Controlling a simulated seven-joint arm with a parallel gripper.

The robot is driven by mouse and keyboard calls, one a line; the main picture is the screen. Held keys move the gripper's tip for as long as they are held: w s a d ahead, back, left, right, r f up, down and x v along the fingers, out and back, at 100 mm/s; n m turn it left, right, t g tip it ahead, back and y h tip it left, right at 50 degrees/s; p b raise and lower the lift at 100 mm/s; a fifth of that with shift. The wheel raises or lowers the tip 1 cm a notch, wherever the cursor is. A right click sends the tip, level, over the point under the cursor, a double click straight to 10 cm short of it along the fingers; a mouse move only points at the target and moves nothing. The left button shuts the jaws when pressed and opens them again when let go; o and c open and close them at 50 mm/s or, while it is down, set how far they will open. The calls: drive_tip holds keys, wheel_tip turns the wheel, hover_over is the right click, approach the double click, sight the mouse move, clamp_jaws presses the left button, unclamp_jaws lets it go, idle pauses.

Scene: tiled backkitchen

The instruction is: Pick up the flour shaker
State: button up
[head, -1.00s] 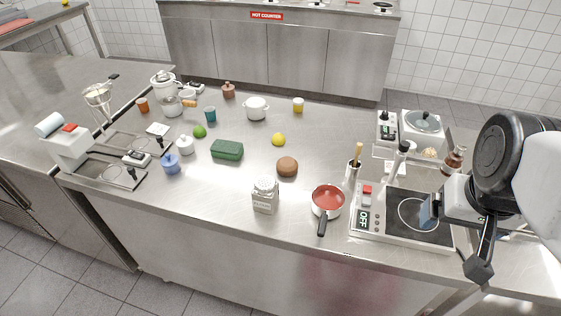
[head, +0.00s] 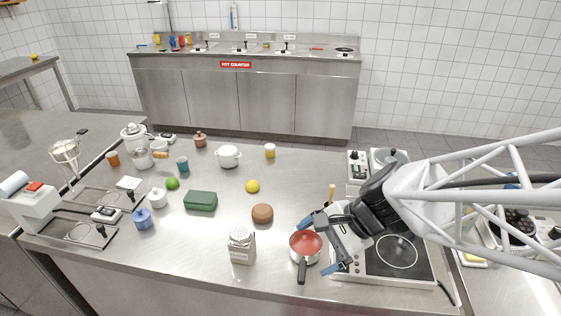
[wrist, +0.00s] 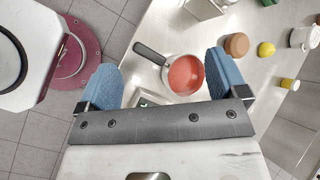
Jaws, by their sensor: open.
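The flour shaker (head: 242,247) is a square metal tin with a domed, holed top and a label on its front. It stands upright near the counter's front edge, left of the red pan. In the wrist view, a metal box shape at the top edge (wrist: 205,7), partly cut off, appears to be the shaker. My gripper (head: 321,246) is open and empty, with blue fingers, beside and over the pan's right side, to the right of the shaker and apart from it. Both fingers (wrist: 162,68) show in the wrist view with the pan between them.
The red pan (head: 306,244) stands between my gripper and the shaker, handle toward the front edge. A hob (head: 400,262) is at right. A brown round item (head: 262,214), a green block (head: 201,200) and a lemon (head: 252,186) lie behind the shaker.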

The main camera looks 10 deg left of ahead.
sight(251, 237)
drive_tip(key=w+a+f+m+y, duration=0.1)
drive_tip(key=a+m, duration=0.1)
drive_tip(key=a, duration=0.1)
drive_tip(key=w+a+f+m+y, duration=0.2)
drive_tip(key=a+m, duration=0.1)
drive_tip(key=a, duration=0.1)
drive_tip(key=w+a+f+m+y, duration=0.2)
drive_tip(key=a+m, duration=0.1)
drive_tip(key=shift+w+a+f+t, duration=0.15)
drive_tip(key=shift+w+a+t, duration=0.1)
drive_tip(key=shift+t, duration=0.15)
drive_tip(key=shift+w+a+f+m, duration=0.3)
drive_tip(key=shift+a+m, duration=0.1)
drive_tip(key=shift+m, duration=0.3)
drive_tip(key=shift+x, duration=1.25)
drive_tip(key=shift+a+f, duration=0.1)
drive_tip(key=shift+a, duration=0.05)
drive_tip(key=shift+x, duration=2.45)
drive_tip(key=shift+w, duration=0.1)
drive_tip(key=c, duration=1.1)
